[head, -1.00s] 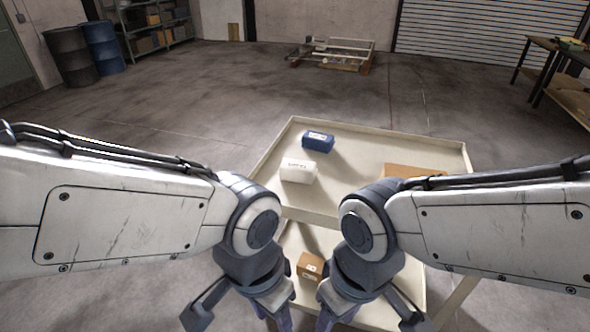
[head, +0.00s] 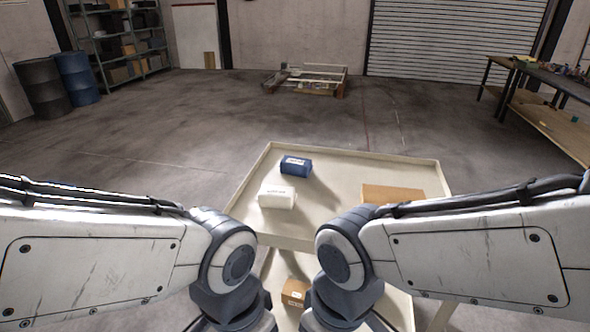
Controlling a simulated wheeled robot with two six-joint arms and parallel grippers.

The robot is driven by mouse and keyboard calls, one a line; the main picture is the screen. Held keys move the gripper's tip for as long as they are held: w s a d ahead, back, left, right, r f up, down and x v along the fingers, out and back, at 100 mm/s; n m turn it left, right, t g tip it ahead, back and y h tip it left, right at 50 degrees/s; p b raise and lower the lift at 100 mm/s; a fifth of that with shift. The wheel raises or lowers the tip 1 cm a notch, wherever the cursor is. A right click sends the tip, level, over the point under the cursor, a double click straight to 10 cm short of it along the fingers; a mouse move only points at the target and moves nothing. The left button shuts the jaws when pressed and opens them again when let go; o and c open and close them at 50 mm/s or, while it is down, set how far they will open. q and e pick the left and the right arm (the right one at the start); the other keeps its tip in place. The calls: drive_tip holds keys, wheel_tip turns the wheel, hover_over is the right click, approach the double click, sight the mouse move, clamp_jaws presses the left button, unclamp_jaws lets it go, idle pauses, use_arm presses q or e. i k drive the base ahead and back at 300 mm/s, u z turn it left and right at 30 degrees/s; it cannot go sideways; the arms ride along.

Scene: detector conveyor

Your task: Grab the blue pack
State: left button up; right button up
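The blue pack (head: 296,167) lies on the upper shelf of a cream two-level cart (head: 345,158), near its far left part, with a white label on it. A white pack (head: 276,198) lies just nearer to me on the same shelf. Both my arms reach in from the sides and bend down in front of the cart. My grippers are below the lower edge of the head view, so their fingers are hidden. Nothing touches the blue pack.
A brown box (head: 388,193) is on the upper shelf at the right, partly behind my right arm. A small brown box (head: 295,292) is on the lower shelf (head: 398,305). A workbench (head: 545,115), a pallet (head: 306,80) and barrels (head: 76,77) stand farther off. Floor around the cart is clear.

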sight(289, 165)
drive_tip(key=u, duration=0.4)
drive_tip(key=k, duration=1)
drive_tip(key=u, duration=0.9)
drive_tip(key=i, duration=2.9)
drive_tip(key=z, duration=0.2)
drive_tip(key=i, duration=2.15)
drive_tip(key=z, duration=0.95)
drive_tip(key=i, duration=1.05)
drive_tip(key=z, duration=1.95)
drive_tip(key=i, duration=0.95)
drive_tip(key=z, duration=0.65)
